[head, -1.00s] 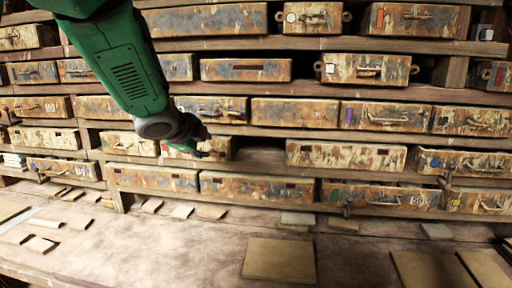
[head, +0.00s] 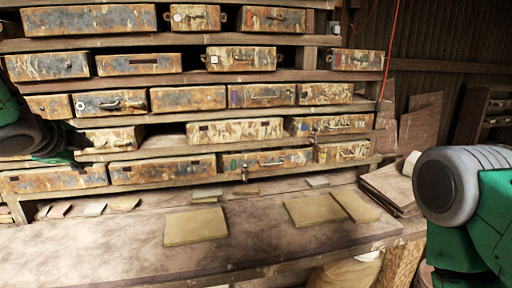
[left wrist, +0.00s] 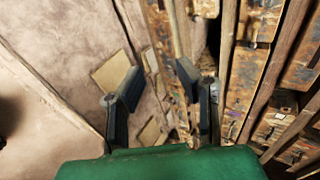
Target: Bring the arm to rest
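My left arm shows at the left edge of the head view, its green and dark wrist in front of the drawer rack. In the left wrist view my left gripper (left wrist: 160,82) has its two dark fingers spread apart with nothing between them. It is in front of the rack, above the bench. A rusty drawer (head: 110,138) is just right of the left arm. Part of my right arm, green with a grey joint, fills the right edge of the head view. My right gripper is out of view.
Flat tan tiles (head: 196,226) and (head: 314,210) lie on the brown bench (head: 120,250). A stack of thin plates (head: 392,188) stands at the bench's right end. The front bench area is clear.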

